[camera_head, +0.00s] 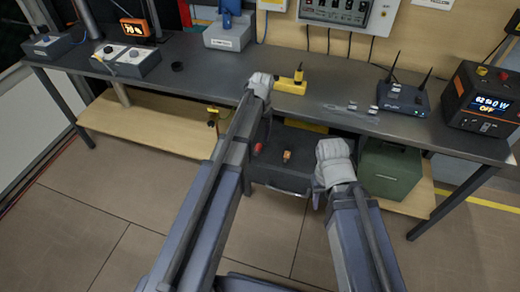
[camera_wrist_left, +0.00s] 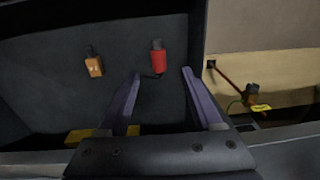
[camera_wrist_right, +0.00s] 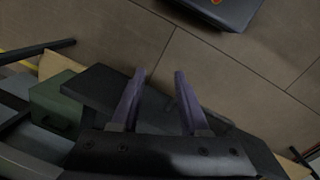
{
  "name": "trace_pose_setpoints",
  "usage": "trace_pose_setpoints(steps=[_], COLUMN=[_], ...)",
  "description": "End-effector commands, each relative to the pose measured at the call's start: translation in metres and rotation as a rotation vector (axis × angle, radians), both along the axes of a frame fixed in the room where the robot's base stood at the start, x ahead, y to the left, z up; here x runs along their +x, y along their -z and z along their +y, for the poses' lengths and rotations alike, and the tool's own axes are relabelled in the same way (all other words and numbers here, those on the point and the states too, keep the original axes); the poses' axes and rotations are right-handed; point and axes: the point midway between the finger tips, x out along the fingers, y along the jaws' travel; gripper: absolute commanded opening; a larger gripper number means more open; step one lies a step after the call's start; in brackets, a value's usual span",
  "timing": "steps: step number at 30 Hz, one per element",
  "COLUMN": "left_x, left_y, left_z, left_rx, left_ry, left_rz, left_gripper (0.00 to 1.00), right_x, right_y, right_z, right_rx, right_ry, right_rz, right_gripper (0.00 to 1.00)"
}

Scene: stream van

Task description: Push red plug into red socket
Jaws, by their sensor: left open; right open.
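The red plug (camera_wrist_left: 158,57) lies in the open dark drawer (camera_head: 290,181) under the bench; in the head view the plug (camera_head: 258,147) shows just beside my left arm. My left gripper (camera_wrist_left: 162,74) is open and empty above the drawer, with the plug in view beyond and between its fingertips, apart from them. In the head view its wrist is near the bench's front edge. I cannot make out a red socket in any view.
An orange plug (camera_wrist_left: 95,64) also lies in the drawer. A green box (camera_head: 391,172) stands right of it on the lower shelf. On the bench are a yellow block (camera_head: 291,85), a router (camera_head: 403,98), an orange-black power unit (camera_head: 482,98) and grey boxes (camera_head: 127,60) at left.

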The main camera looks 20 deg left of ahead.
Motion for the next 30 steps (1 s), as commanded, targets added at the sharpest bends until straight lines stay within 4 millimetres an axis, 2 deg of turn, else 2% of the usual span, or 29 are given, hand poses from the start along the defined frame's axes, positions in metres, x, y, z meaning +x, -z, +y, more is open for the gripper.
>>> trace_pose_setpoints(steps=[1,6,14,25,30], left_x=[0.0,0.0,0.001,0.005,0.005], left_y=[0.008,0.023,0.025,0.067,0.075], left_z=[0.0,0.001,0.001,0.0,0.001], left_rx=[0.0,0.0,0.0,0.0,0.0], left_ry=[0.0,0.0,0.0,0.0,0.0], left_rz=[0.0,0.0,0.0,0.0,0.0], left_gripper=[0.67,0.67,0.67,0.67,0.67], right_x=[0.0,0.0,0.0,0.0,0.0], right_y=[0.008,0.023,0.025,0.067,0.075], right_z=[0.0,0.0,0.0,0.0,0.0], right_rx=[0.0,0.0,0.0,0.0,0.0], right_ry=[0.0,0.0,0.0,0.0,0.0], right_rz=[0.0,0.0,0.0,0.0,0.0], right_gripper=[0.45,0.45,0.45,0.45,0.45])
